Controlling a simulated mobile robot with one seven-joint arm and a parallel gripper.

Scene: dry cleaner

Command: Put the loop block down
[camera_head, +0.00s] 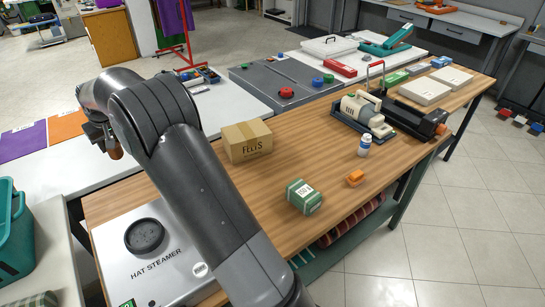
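My arm reaches from the bottom of the head view up and to the left. My gripper (108,143) is at its far end, pointing down over the white table at the left, near the orange sheet. The arm's links hide much of it, and its fingers cannot be made out. A small brown-orange piece (114,153) shows at its lower end. I cannot tell whether this is the loop block held in the fingers. No other thing in view can be surely named as the loop block.
An orange sheet (66,126) and a purple sheet (23,142) lie on the white table. The wooden table holds a FELTS box (247,141), a green block (304,196), a small orange block (355,178) and a white bottle (365,147). A hat steamer (160,270) stands in front.

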